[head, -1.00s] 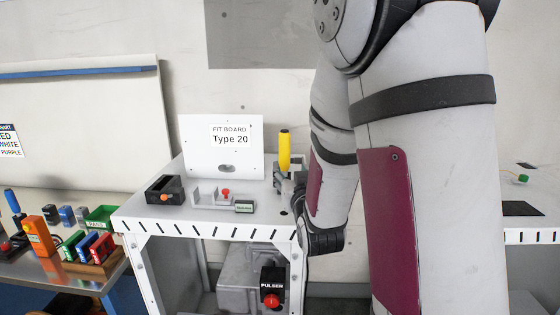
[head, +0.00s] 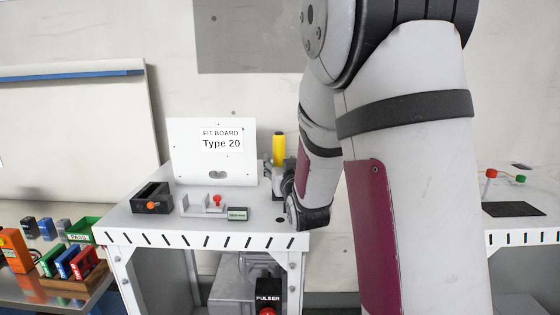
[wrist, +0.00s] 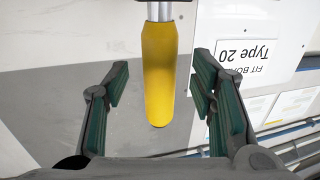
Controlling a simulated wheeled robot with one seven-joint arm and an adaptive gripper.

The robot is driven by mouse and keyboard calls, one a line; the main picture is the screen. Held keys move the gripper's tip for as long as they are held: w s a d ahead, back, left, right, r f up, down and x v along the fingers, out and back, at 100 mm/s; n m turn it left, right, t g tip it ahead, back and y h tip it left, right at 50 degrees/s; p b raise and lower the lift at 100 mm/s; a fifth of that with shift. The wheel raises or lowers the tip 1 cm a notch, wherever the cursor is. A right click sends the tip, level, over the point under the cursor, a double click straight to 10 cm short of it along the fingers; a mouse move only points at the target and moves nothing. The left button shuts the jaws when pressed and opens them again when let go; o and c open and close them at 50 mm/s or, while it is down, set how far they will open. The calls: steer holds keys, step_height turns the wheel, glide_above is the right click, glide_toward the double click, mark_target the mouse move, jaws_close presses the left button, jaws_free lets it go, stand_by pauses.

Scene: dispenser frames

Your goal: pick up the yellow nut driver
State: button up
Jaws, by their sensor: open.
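The nut driver has a yellow handle (head: 279,149) and stands upright at the back right of the white table, by the fit board. In the wrist view its yellow handle (wrist: 159,75) appears between my fingers, with a bare metal shaft running out at the top edge. My gripper (wrist: 162,82) is open, with a gap on each side of the handle and neither finger touching it. In the head view my gripper is small and partly hidden by my arm, close to the driver's lower part. The driver's lower end is hidden there.
The fit board (head: 213,170) labelled Type 20 stands just left of the driver. A black holder (head: 152,199), a grey bracket with a red knob (head: 217,200) and a small display (head: 238,213) occupy the table's front. Several coloured blocks lie on the left bench.

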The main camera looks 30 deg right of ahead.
steer(key=shift+x, duration=1.45)
jaws_close()
steer(key=shift+r, duration=0.1)
